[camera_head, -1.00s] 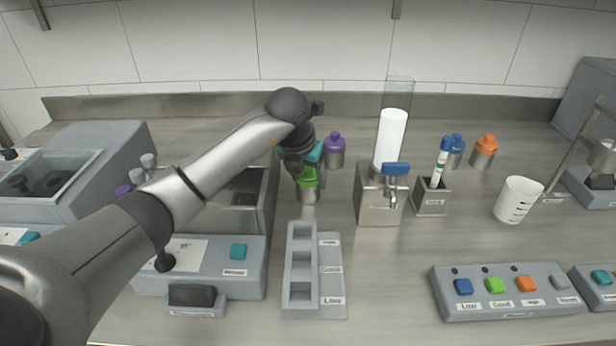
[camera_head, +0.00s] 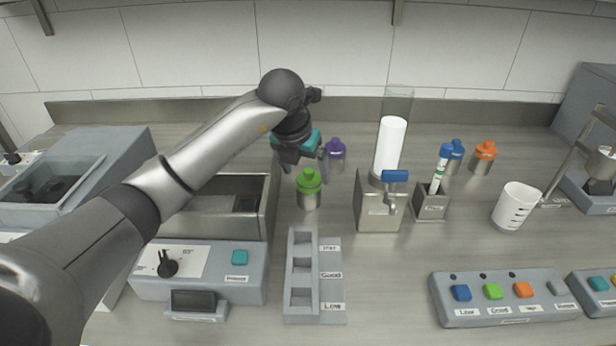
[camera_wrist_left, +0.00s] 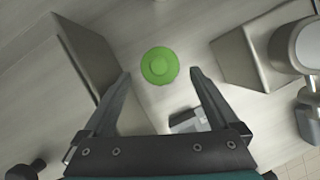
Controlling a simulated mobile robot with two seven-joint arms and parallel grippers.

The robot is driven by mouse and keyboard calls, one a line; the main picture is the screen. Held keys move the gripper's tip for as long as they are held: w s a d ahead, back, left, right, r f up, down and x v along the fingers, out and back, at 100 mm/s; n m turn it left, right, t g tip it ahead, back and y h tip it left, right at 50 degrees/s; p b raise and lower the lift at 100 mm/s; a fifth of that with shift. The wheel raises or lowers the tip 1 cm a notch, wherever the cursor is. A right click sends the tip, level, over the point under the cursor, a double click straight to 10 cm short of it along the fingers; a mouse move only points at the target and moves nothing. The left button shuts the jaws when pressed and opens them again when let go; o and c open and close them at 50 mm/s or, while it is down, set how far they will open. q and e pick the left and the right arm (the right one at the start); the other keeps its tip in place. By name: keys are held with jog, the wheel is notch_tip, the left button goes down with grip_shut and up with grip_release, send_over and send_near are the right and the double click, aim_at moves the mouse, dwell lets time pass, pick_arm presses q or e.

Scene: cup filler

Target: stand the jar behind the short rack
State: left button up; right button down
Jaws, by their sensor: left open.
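The jar (camera_head: 308,190) has a green lid and a steel body. It stands upright on the counter, just behind the far end of the short grey rack (camera_head: 332,300), with a small gap between them. My left gripper (camera_head: 305,168) is open and empty, above and behind the jar, apart from it. In the left wrist view the green lid (camera_wrist_left: 160,65) shows from above, between the spread fingertips of my left gripper (camera_wrist_left: 161,76). My right gripper is not in view.
A steel basin (camera_head: 232,210) stands left of the jar and a dispenser (camera_head: 378,205) right of it. A purple-lidded jar (camera_head: 336,152) stands behind. Blue-lidded (camera_head: 454,153) and orange-lidded (camera_head: 484,157) jars stand back right.

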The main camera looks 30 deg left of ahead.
pick_arm(q)
jog(key=p+v, duration=0.1)
jog(key=v, duration=0.5)
jog(key=shift+s+r, duration=0.2)
jog(key=shift+r, duration=0.15)
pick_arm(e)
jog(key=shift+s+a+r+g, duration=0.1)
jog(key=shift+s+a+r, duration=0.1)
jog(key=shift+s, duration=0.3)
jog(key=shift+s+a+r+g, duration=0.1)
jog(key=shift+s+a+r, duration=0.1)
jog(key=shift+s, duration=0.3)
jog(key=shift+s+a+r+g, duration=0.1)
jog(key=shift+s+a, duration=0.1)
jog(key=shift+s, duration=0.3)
